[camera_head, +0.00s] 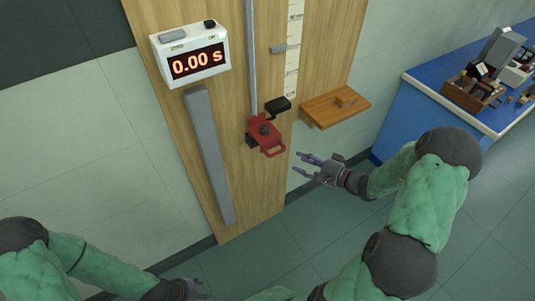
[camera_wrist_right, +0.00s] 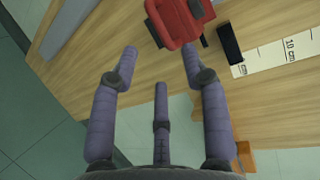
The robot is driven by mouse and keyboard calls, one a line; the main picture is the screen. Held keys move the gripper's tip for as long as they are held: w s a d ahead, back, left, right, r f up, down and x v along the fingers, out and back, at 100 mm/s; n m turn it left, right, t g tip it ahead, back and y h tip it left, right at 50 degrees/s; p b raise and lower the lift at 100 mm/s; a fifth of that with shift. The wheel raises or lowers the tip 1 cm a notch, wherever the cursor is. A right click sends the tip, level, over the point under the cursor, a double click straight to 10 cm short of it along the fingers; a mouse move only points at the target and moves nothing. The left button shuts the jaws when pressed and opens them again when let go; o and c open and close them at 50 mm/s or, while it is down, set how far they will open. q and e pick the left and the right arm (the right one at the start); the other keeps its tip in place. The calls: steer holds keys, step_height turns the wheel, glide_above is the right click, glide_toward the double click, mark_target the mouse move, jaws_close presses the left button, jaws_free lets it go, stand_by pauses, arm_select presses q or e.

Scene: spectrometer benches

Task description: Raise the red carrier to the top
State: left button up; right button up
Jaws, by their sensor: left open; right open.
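The red carrier (camera_head: 264,132) sits low on a vertical grey rail (camera_head: 251,55) on the wooden board, its loop handle sticking out toward the lower right. My right gripper (camera_head: 304,164) is open and empty, just right of the handle and apart from it. In the right wrist view the red carrier (camera_wrist_right: 178,22) is at the top, with its handle ahead of the open fingertips (camera_wrist_right: 160,50). My left gripper (camera_head: 203,291) is low at the bottom edge of the head view, partly cut off, away from the carrier.
A white timer (camera_head: 190,55) reads 0.00 s. A black block (camera_head: 278,106) lies beside the carrier, near a ruler scale (camera_head: 293,50). A wooden shelf (camera_head: 335,107) juts out right, above my right gripper. A grey strip (camera_head: 209,155) is left. A blue bench (camera_head: 425,110) stands right.

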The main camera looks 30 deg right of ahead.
mark_target(279, 153)
steer(key=b+x, duration=0.1)
steer(key=x, duration=0.9)
steer(key=shift+w+a, duration=0.1)
steer(key=shift+a, duration=0.05)
steer(key=shift+c, duration=0.3)
jaws_close()
